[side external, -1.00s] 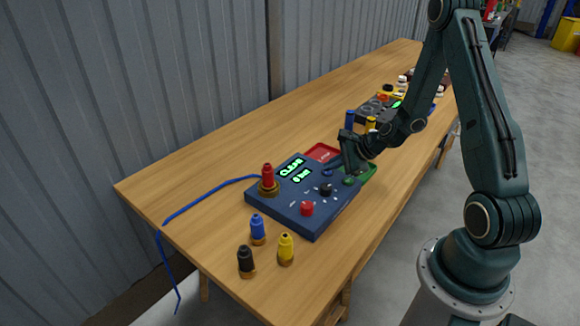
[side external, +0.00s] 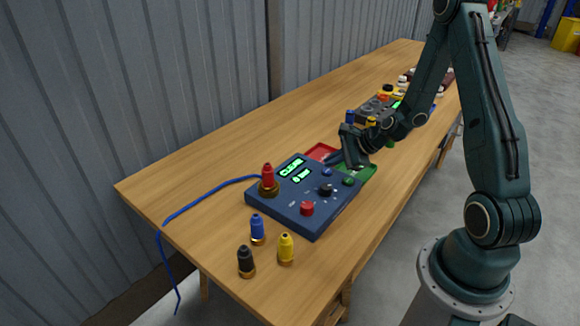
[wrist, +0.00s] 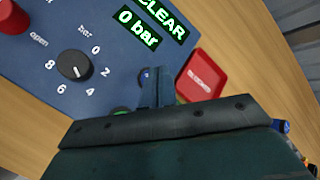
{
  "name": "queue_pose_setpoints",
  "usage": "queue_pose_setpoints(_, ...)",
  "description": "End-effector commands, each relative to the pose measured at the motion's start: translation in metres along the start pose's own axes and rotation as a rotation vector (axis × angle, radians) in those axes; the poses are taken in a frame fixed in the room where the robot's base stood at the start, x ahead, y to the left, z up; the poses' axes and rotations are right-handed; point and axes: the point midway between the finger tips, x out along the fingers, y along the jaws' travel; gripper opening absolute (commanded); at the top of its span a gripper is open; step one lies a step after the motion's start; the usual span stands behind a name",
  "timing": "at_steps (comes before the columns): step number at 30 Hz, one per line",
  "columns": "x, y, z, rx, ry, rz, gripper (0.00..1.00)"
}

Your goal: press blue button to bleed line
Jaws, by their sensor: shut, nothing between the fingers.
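The blue control panel (side external: 293,208) lies on the wooden table, with lit green displays (side external: 293,168) that read "CLEAR" and "0 bar" in the wrist view (wrist: 138,28). The small blue button (side external: 327,172) is near the panel's far edge; in the wrist view it (wrist: 144,76) is partly hidden by my fingers. My gripper (side external: 333,158) is shut and empty, just beyond the blue button and apart from it in the side view. A green button (side external: 348,181) sits beside it, mostly covered by my gripper in the wrist view.
The panel also bears a black knob (side external: 326,189) and a red knob (side external: 307,208). A red tray (side external: 320,151) and a green tray (side external: 365,172) lie behind it. Red, blue (side external: 257,228), yellow (side external: 286,248) and black fittings stand near the front; a blue hose (side external: 205,192) runs left.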

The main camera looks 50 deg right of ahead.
Motion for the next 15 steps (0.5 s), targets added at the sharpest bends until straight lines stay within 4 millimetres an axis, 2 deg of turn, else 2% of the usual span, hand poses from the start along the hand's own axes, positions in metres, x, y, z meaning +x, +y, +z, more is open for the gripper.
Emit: queue_pose_setpoints(15, -0.021, -0.016, 0.015, -0.002, -0.001, -0.002, 0.00)
